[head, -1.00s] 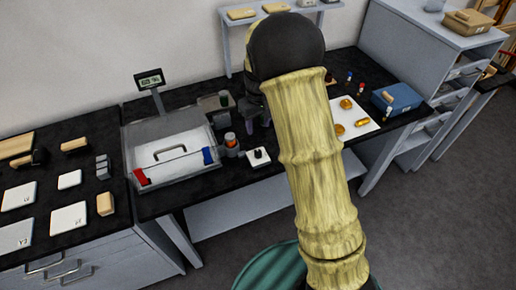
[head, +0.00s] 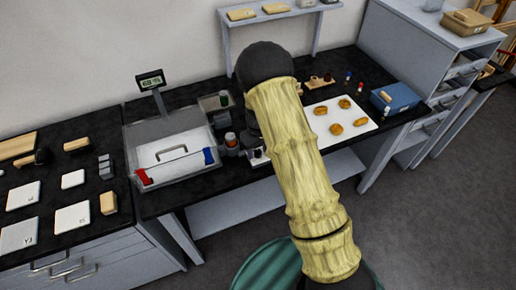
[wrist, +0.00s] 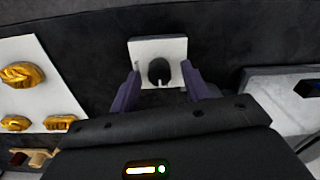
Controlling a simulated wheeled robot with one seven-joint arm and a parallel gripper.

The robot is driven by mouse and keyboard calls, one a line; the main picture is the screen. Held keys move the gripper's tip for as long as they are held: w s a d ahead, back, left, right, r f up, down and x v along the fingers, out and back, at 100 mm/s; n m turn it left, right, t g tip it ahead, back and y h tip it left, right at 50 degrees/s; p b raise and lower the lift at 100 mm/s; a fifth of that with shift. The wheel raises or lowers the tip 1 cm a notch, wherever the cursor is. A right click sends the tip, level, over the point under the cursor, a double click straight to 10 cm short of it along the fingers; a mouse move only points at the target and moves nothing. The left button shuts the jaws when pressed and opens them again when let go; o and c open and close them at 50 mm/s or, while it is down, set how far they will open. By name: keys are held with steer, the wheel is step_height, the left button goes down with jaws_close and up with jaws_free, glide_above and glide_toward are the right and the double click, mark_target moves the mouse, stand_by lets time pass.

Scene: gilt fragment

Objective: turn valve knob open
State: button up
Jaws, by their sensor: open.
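The valve knob (wrist: 159,70) is a small black knob on a square white plate (wrist: 172,48), seen in the wrist view on the black bench top. My gripper (wrist: 156,84) is open, with its two purple fingers on either side of the knob and over the lower part of the plate. A gap shows between each finger and the knob.
A clear-walled box (head: 172,148) with red and blue clips stands left of the knob. A white sheet (head: 365,107) with several gilt pieces lies to the right, near a blue box (head: 396,97). Small jars (head: 231,139) stand close by the plate.

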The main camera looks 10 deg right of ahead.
steer(key=c, duration=1)
steer(key=shift+m, duration=0.4)
steer(key=m, duration=0.3)
steer(key=shift+m, duration=0.3)
steer(key=m, duration=0.9)
steer(key=shift+r, duration=0.1)
steer(key=shift+m+p, duration=0.7)
steer(key=shift+m, duration=1.6)
